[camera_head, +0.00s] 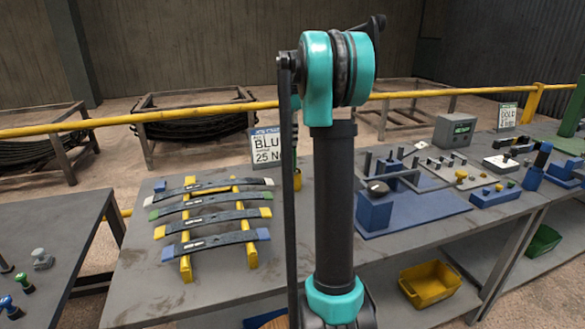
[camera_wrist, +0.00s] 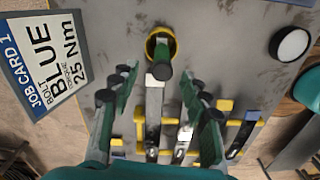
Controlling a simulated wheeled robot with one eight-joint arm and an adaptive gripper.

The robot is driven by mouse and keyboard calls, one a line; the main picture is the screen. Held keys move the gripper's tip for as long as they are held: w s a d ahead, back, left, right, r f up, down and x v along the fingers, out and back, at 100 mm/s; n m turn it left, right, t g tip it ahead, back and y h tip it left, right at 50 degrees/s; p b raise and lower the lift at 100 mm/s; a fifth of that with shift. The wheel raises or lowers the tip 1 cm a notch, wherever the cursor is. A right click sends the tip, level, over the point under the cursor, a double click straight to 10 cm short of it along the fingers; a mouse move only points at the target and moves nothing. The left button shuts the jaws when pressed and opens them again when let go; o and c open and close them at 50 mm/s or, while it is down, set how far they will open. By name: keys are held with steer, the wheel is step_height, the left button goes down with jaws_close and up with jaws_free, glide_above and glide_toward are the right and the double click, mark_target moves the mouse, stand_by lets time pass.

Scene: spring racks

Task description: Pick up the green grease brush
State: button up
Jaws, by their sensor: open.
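The green grease brush (camera_wrist: 164,52) stands in a round yellow cup (camera_wrist: 149,45) at the top middle of the wrist view. Its handle's dark end points toward the camera; the bristles are hidden in the cup. My gripper (camera_wrist: 158,76) is open, with one green finger on each side of the picture's middle and nothing seen between the pads. The brush end shows in line with the gap, near the fingertips; I cannot tell the distance.
A job card (camera_head: 266,146) stands behind the cup. Leaf springs (camera_head: 210,216) lie on a yellow rack to the left. A blue fixture (camera_head: 415,212) is to the right. A white-topped round thing (camera_wrist: 291,44) is at the wrist view's upper right.

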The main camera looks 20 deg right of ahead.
mark_target(293, 171)
step_height(293, 171, down, 11)
steer(key=shift+s+a+f, duration=0.1)
steer(key=shift+s, duration=0.05)
stand_by(0.4)
jaws_close()
